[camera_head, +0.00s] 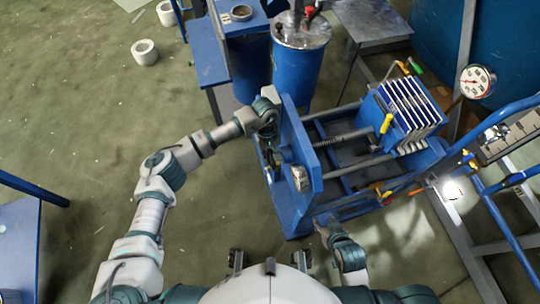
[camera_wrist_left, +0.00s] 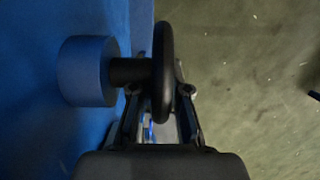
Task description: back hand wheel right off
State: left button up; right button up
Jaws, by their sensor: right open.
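The black hand wheel (camera_wrist_left: 163,75) shows edge-on in the left wrist view, on a dark shaft that comes out of a round blue hub (camera_wrist_left: 86,71). My left gripper (camera_wrist_left: 163,98) has one finger on each side of the wheel's rim, and the fingers close in against it. In the head view my left gripper (camera_head: 268,152) is at the outer face of the blue press's end plate (camera_head: 297,150), and the wheel is mostly hidden there. My right gripper (camera_head: 324,232) is open and empty, low beside the front of the press frame.
A stack of filter plates (camera_head: 408,104) stands on the press frame at the right. Blue drums (camera_head: 299,62) and a blue bench (camera_head: 208,55) stand behind. A gauge (camera_head: 476,81) and blue rails are at the right.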

pick_arm(q)
jog(key=o, duration=0.3)
jog(key=shift+w, duration=0.1)
jog(key=shift+o, duration=0.2)
jog(key=v, duration=1.2)
